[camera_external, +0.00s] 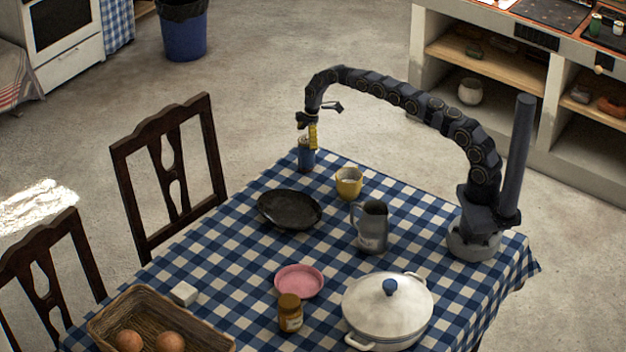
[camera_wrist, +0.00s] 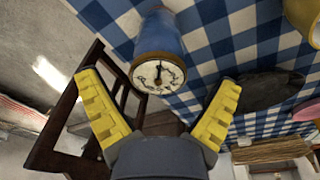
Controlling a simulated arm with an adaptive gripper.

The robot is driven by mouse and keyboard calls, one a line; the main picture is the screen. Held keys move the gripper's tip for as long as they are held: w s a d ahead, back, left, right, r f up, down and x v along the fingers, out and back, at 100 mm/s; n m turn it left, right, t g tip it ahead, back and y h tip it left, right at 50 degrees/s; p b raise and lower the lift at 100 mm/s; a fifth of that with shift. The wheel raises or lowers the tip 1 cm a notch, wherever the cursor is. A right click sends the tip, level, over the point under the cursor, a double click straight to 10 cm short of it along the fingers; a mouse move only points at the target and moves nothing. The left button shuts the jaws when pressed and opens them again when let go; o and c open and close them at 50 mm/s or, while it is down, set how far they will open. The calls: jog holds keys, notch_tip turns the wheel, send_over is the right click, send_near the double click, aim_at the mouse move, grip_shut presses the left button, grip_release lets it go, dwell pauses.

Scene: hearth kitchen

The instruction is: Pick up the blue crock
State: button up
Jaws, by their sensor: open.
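The blue crock (camera_external: 306,161) stands upright at the far corner of the checked table, near the edge. In the wrist view the blue crock (camera_wrist: 160,36) is at upper middle, with a pale round top (camera_wrist: 158,74) bearing dark marks towards me. My gripper (camera_external: 312,132) is just above the crock in the external view. In the wrist view my gripper (camera_wrist: 158,88) has its yellow fingers spread wide, with the crock's top in the gap between the tips. Nothing is held, and I cannot tell whether a finger touches the crock.
A yellow mug (camera_external: 349,184) stands right of the crock, and a dark pan (camera_external: 289,209) lies nearer the camera. A dark chair (camera_external: 170,170) stands at the table's left.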

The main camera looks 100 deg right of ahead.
jog(key=f, duration=0.2)
jog(key=shift+w+f, duration=0.25)
jog(key=shift+f, duration=0.15)
jog(key=c, duration=1.1)
jog(key=shift+r, duration=0.1)
jog(key=shift+c, duration=0.3)
jog(key=shift+r, duration=0.1)
